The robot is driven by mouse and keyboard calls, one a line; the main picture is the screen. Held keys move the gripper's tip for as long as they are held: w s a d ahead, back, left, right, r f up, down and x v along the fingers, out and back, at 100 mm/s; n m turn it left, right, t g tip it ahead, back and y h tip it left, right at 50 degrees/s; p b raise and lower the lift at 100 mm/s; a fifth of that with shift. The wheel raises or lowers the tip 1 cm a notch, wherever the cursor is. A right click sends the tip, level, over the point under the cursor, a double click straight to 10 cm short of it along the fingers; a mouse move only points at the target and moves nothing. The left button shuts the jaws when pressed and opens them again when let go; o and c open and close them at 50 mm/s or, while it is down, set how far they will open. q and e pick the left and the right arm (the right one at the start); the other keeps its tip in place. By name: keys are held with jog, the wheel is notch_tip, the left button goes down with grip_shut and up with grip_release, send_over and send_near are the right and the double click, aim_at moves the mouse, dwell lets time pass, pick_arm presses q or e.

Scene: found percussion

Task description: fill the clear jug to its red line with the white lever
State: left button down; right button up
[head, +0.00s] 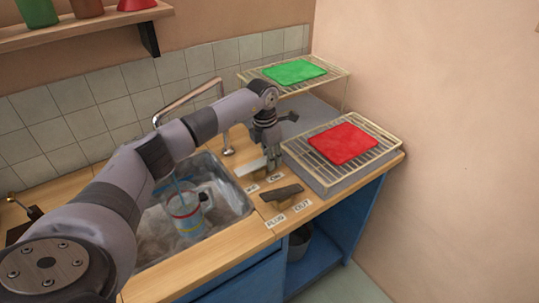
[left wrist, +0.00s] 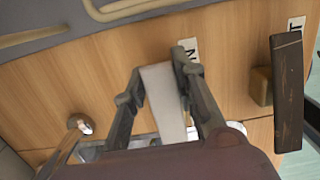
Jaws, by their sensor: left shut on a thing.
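The clear jug (head: 188,218) stands in the sink with coloured bands around it, a red one above a yellowish one. A bluish streak, seemingly running water, comes down into its top. The water level inside is hard to tell. The white lever (head: 250,167) is on the counter beside the sink, near the ON label (head: 275,178). My left gripper (head: 271,163) is shut on the white lever, which also shows between the two fingers in the left wrist view (left wrist: 163,98). My right gripper is out of view.
A metal tap (head: 228,150) stands behind the sink (head: 242,208), its spout end hidden by my arm. A dark lever (head: 283,193) with PLUG and OUT labels lies close in front.

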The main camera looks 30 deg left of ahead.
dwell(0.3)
pick_arm(q)
jog(key=c, duration=1.3)
grip_release()
jog(key=r, duration=0.8)
jog(key=s+r, duration=0.1)
jog(key=r, duration=0.3)
jog(key=shift+s+a, duration=0.1)
jog(key=shift+a, duration=0.15)
